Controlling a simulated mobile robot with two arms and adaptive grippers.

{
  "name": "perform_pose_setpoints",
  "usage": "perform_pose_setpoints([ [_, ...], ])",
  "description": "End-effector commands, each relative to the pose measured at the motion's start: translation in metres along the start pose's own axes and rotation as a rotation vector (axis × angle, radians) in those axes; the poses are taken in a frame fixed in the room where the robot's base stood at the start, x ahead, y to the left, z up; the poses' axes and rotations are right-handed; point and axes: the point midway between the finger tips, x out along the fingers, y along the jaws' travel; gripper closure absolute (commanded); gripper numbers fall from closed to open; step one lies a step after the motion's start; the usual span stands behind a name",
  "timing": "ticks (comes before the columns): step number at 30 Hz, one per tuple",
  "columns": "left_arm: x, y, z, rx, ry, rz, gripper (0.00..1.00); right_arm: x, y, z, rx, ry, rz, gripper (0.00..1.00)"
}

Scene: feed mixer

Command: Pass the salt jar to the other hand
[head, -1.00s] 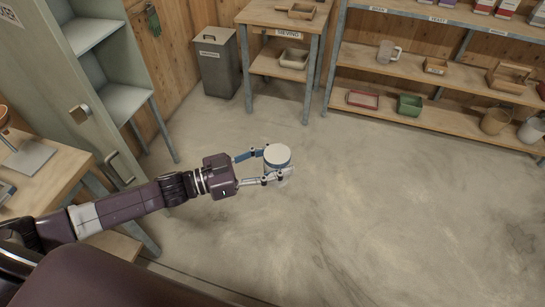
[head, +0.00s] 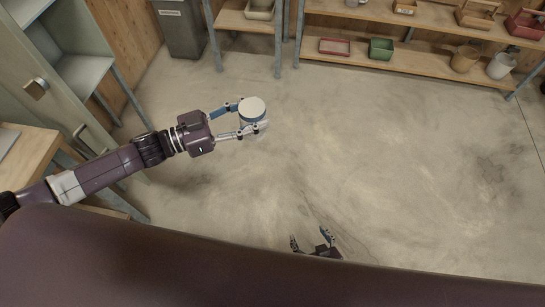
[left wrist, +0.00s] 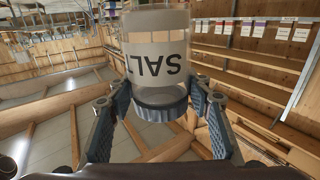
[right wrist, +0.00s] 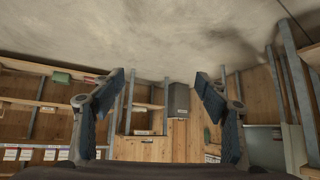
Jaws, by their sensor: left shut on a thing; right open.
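The salt jar (head: 251,110) has a round pale lid with a blue-grey rim and is held over open floor in the head view. My left gripper (head: 246,120) is shut on it, one finger on each side. In the left wrist view the jar (left wrist: 157,60) is clear, with a white label reading SALT upside down, and sits between the fingers (left wrist: 160,112). My right gripper (head: 312,240) is open and empty near the bottom of the head view, apart from the jar. In the right wrist view its fingers (right wrist: 160,95) are spread with nothing between them.
A wooden shelf unit (head: 420,60) with a red tray (head: 334,46), a green bin (head: 381,49) and buckets stands at the back. A grey bin (head: 180,28) and a small table (head: 247,22) are at the back left. A grey-green cabinet (head: 50,95) is at left. The floor between is clear.

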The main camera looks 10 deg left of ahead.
Motion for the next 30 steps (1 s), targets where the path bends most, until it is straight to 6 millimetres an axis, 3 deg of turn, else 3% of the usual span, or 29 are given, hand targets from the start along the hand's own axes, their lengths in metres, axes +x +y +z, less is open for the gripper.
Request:
perform_pose_setpoints([
  [1, 0.000, 0.000, -0.001, 0.000, 0.001, 0.000, 0.80, -0.003, -0.008, -0.030, -0.011, 0.060, -0.012, 0.32],
  [6, 0.000, 0.000, -0.001, 0.000, 0.001, 0.000, 0.80, -0.024, -0.033, -0.127, -0.037, 0.259, -0.048, 0.32],
  [12, 0.000, 0.000, -0.001, 0.000, 0.001, 0.000, 0.80, -0.071, -0.061, -0.231, -0.054, 0.486, -0.088, 0.32],
  [15, 0.000, 0.000, -0.001, 0.000, 0.001, 0.000, 0.80, -0.098, -0.072, -0.273, -0.057, 0.582, -0.105, 0.32],
  [18, 0.000, 0.000, -0.001, 0.000, 0.001, 0.000, 0.80, -0.121, -0.080, -0.304, -0.056, 0.659, -0.118, 0.32],
  [23, 0.000, 0.000, -0.001, 0.000, 0.001, 0.000, 0.80, -0.146, -0.086, -0.333, -0.054, 0.732, -0.128, 0.32],
  [30, 0.000, 0.000, -0.001, 0.000, 0.001, 0.000, 0.80, -0.143, -0.090, -0.351, -0.052, 0.755, -0.131, 0.32],
])
